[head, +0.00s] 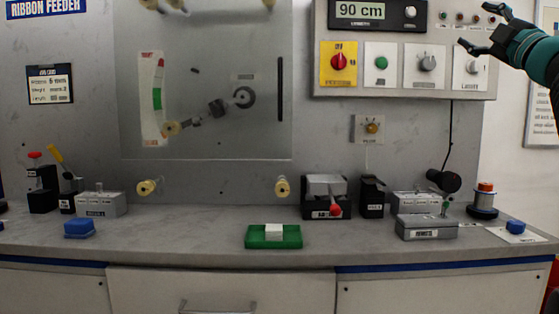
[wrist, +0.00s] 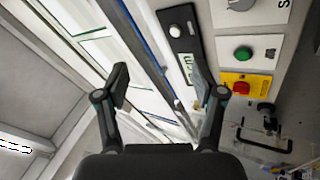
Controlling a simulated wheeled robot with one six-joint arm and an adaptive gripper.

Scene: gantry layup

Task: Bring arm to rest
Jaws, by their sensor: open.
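My gripper (head: 480,32) is at the upper right in the head view, in front of the control panel (head: 400,84) and close to its right end. Its two black fingers are spread apart and nothing is between them. The teal arm comes in from the right edge. In the wrist view my gripper (wrist: 160,90) also shows open and empty. Past its fingers are the black display unit (wrist: 178,40), the green button (wrist: 243,53) and the red knob on yellow (wrist: 241,88).
Below is a grey bench (head: 190,236) with a green tray (head: 260,243) holding a white block, blue blocks (head: 79,228), a grey box (head: 426,228) and several small devices. The panel's knobs stick out near my gripper. Bare bench lies either side of the green tray.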

